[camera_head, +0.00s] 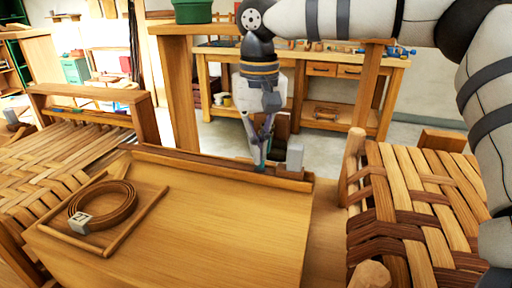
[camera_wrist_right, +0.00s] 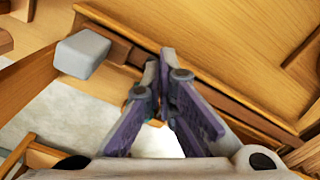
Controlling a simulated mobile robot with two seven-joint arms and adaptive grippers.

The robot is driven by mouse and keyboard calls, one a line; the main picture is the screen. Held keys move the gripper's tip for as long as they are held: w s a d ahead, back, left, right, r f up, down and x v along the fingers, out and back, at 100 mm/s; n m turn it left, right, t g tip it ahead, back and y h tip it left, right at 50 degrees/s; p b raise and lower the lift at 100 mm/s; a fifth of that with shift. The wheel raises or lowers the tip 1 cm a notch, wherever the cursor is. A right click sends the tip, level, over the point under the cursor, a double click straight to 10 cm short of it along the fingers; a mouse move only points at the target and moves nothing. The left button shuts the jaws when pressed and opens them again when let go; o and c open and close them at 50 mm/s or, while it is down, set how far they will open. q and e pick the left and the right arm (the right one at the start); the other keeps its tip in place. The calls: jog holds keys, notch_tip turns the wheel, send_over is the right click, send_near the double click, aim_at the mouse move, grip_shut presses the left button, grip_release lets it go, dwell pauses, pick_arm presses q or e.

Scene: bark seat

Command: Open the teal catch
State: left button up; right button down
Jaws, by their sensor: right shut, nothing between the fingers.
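My right gripper (camera_head: 261,160) points down at the raised back rim of the wooden table. Its fingers are shut and empty, with the tips at the rim. In the right wrist view the two purple-padded fingers (camera_wrist_right: 167,58) meet at the tips over the wooden rim (camera_wrist_right: 235,95). A small teal-blue bit, likely the teal catch (camera_head: 260,169), shows just below the fingertips in the head view. Most of it is hidden by the fingers, and I cannot tell its position. My left gripper is not in view.
A grey block (camera_head: 295,157) stands on the rim just right of the gripper; it also shows in the wrist view (camera_wrist_right: 83,53). A coiled strap (camera_head: 103,205) with a numbered tag lies at the table's left. A woven seat (camera_head: 425,205) stands right. The table's middle is clear.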

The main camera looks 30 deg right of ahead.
notch_tip(320, 180, up, 8)
jog(key=s+a, duration=0.1)
jog(key=shift+p, duration=0.3)
dwell(0.4)
